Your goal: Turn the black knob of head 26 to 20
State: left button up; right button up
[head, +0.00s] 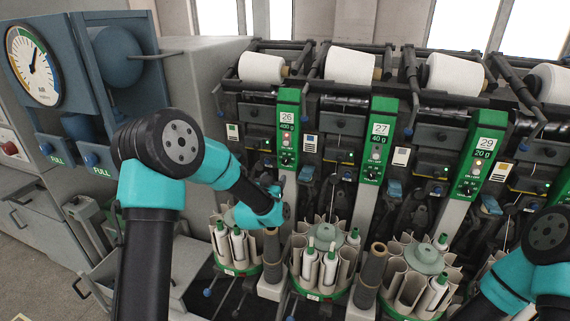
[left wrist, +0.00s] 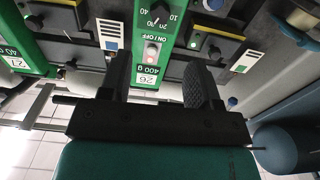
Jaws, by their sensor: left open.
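Head 26 has a green panel (head: 288,115) labelled "26" and "400 g" in the head view. Its small dark controls sit low on the panel, too small to read there. In the left wrist view the panel (left wrist: 148,60) appears upside down, with a button and an ON/OFF label. Its numbered dial lies at the top edge, where 10 and 40 are legible; the knob's setting cannot be told. My left gripper (head: 277,207) is below the panel in the head view. In the left wrist view its fingers (left wrist: 155,85) are apart and empty. My right gripper is out of view.
Panels of head 27 (head: 378,138) and head 29 (head: 476,160) stand to the right. White yarn cones (head: 350,65) line the top. Round bobbin magazines (head: 321,258) and a dark upright tube (head: 272,254) crowd the space below. A pressure gauge (head: 33,65) is at left.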

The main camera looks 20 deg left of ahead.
aim_at(285, 162)
pick_arm(q)
jog(key=w, duration=1.2)
jog(key=shift+d, duration=0.1)
jog(key=c, duration=0.9)
